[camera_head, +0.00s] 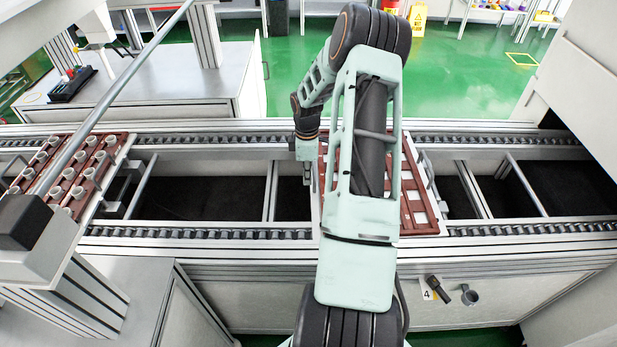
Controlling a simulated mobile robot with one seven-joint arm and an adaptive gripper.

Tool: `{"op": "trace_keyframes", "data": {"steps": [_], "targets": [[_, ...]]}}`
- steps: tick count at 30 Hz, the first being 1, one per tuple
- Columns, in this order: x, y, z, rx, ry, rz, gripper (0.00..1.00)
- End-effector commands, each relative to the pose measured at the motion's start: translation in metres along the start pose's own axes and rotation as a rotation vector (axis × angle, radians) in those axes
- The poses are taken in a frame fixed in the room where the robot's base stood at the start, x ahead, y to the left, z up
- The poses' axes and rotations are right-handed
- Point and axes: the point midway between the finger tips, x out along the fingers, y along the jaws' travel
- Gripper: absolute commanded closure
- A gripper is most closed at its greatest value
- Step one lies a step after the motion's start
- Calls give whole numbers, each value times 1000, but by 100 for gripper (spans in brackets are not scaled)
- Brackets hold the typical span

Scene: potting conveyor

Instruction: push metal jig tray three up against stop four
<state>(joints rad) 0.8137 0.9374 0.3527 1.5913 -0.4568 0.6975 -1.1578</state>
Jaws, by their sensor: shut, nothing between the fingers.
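A metal tray with a red-brown grid (411,222) lies across the conveyor rails right of centre. My arm hides its middle. I see no number on it. My gripper (308,180) points down, shut and empty, just beside the tray's left edge; I cannot tell whether it touches. A grey bracket (441,208) stands at the tray's right edge, above the "4" label (427,291) on the front panel. It may be stop four; any gap between it and the tray is too small to judge.
Another red-brown tray (103,181) with several white cups sits on the conveyor at the left. A slanting metal rod (125,72) crosses above it. The rails (200,233) between the trays are clear. A black knob (433,283) sticks out of the front panel.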

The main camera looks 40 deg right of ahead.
Motion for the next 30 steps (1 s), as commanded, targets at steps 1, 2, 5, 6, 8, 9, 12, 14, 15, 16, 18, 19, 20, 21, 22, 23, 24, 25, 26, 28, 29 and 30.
{"op": "trace_keyframes", "data": {"steps": [1, 2, 5, 6, 8, 9, 12, 14, 15, 16, 18, 19, 20, 21, 22, 23, 24, 25, 26, 28, 29, 30], "targets": [[1, -1, -12, -7, 2, 1, 100], [1, -2, -18, -8, 2, 1, 100], [-2, -4, -38, -8, 3, 4, 100], [-15, -2, -34, -2, 4, 8, 100], [-29, -3, -34, -1, 4, 7, 100], [-38, -3, -34, -2, 4, 7, 100], [-59, -4, -35, -3, 5, 6, 100], [-70, -4, -35, -3, 5, 5, 100], [-77, -4, -35, -3, 6, 5, 100], [-81, -4, -35, -4, 6, 5, 100], [-89, -4, -35, -5, 5, 3, 100], [-92, -4, -35, -4, 5, 3, 100], [-95, -4, -35, -4, 6, 3, 100], [-97, -4, -35, -4, 6, 2, 100], [-98, -5, -35, -4, 6, 1, 100], [-99, -5, -35, -4, 6, 1, 100], [-100, -5, -35, -4, 6, 0, 100], [-100, -5, -35, -4, 6, 0, 100], [-100, -5, -35, -4, 6, 0, 100], [-100, -5, -36, -3, 6, 0, 100], [-100, -5, -36, 1, 5, 2, 100], [-101, -4, -36, 13, 3, 7, 100]]}}
